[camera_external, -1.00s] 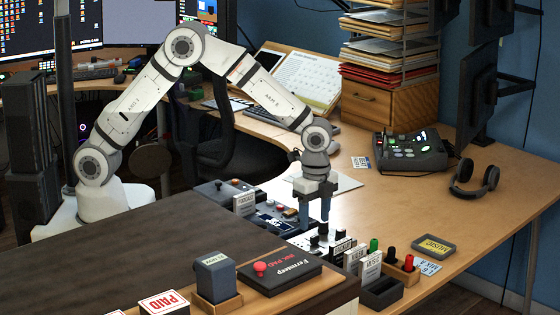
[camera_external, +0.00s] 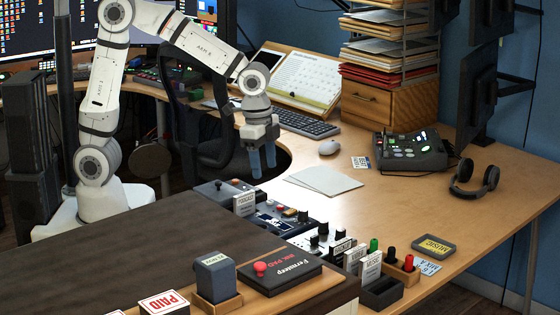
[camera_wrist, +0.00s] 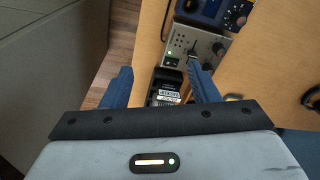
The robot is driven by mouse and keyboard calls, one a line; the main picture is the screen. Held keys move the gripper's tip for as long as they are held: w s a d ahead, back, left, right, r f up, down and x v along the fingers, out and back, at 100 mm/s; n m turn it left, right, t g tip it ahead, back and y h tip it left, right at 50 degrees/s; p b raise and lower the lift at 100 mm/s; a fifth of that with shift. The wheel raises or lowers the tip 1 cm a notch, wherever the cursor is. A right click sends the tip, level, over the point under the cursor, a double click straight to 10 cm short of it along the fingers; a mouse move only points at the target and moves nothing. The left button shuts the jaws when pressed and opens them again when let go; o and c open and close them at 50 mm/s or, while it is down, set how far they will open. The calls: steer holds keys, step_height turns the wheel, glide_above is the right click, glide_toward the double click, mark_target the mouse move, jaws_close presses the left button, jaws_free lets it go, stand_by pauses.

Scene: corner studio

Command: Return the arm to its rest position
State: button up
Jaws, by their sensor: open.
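My gripper (camera_external: 263,161) hangs in the air with its blue fingers pointing down, left of and above the mixer panel (camera_external: 290,217). Its fingers are apart and nothing is between them. In the wrist view my gripper (camera_wrist: 159,88) shows two blue fingers spread wide, with the panel's grey module (camera_wrist: 195,45) and a labelled black block (camera_wrist: 165,88) farther below. My white arm stands bent on its base at the left, with the elbow high.
A desk phone-like console (camera_external: 410,150), headphones (camera_external: 474,178), a mouse (camera_external: 329,148) and a keyboard (camera_external: 305,122) lie on the wooden desk (camera_external: 450,210). White sheets (camera_external: 323,180) lie in its middle. A black chair (camera_external: 205,120) is behind my arm.

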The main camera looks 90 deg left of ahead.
steer(key=s+a+r+n, duration=0.1)
steer(key=s+n, duration=0.1)
steer(key=s, duration=0.7)
steer(key=s+a+r+n+t, duration=0.1)
steer(key=s+r+n, duration=0.1)
steer(key=s, duration=0.8)
steer(key=shift+s+r+n+t, duration=0.2)
steer(key=shift+r+n+t, duration=0.1)
steer(key=shift+n, duration=0.2)
steer(key=shift+c, duration=0.3)
stand_by(0.7)
